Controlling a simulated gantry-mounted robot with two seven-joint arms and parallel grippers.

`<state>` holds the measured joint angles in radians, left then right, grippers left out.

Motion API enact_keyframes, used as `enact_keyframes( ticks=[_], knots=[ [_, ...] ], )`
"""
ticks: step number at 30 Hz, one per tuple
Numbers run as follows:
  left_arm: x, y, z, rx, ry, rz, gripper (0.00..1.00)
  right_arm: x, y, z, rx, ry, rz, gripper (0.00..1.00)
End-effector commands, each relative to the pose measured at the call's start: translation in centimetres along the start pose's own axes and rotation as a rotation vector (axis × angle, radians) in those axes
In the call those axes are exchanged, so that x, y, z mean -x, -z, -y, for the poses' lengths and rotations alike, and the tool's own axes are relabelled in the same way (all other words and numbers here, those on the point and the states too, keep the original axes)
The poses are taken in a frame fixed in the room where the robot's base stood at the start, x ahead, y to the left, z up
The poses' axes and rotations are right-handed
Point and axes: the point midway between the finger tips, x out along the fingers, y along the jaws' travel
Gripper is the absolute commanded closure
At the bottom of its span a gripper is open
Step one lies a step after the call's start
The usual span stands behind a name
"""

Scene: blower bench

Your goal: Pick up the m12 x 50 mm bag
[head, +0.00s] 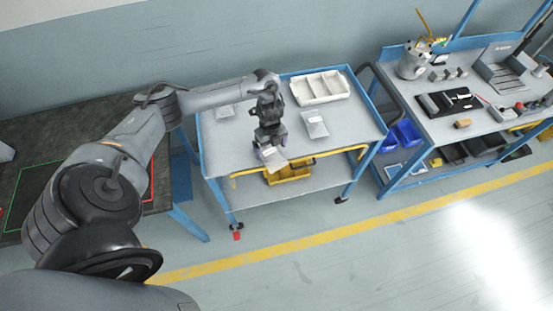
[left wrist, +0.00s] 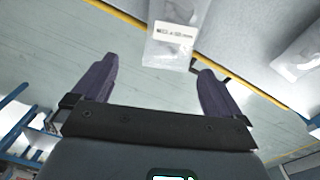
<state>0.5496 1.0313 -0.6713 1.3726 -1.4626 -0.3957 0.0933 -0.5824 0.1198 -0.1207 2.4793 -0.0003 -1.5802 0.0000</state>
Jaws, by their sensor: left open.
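A clear bag with a white label (head: 273,159) lies at the front edge of the cart's top shelf, just below my left gripper (head: 268,146). The label print is too blurred to read surely. My left gripper is open, with gaps between fingers and bag, and holds nothing. A second bag (head: 315,124) lies to the right on the shelf, and a third (head: 225,111) lies to the left, partly behind my arm. My right gripper is out of view.
A white divided tray (head: 320,88) stands at the back of the blue cart (head: 355,139). A yellow bin (head: 290,173) sits on the lower shelf. A workbench with a metal canister (head: 413,62) is to the right. A dark table (head: 60,135) stands left.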

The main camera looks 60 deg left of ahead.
Motion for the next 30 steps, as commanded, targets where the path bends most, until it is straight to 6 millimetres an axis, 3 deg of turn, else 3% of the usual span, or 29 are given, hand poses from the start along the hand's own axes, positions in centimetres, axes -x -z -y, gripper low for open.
enact_keyframes(
  ticks=[1,4,10,23,30],
  knots=[
    [0.3,-1.3,0.1,0.008,0.007,0.021,0.00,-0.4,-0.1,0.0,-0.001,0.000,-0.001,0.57],
    [0.6,-2.4,0.8,0.019,0.028,0.037,0.00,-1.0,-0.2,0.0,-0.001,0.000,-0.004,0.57],
    [-1.9,-2.3,1.1,0.020,0.034,0.033,0.00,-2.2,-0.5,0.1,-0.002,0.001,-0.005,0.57],
    [-4.8,-2.4,1.3,0.019,0.035,0.034,0.00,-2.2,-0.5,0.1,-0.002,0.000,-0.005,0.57],
    [-8.0,-2.4,1.4,0.018,0.036,0.034,0.00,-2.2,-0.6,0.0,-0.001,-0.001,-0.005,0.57]
  ],
)
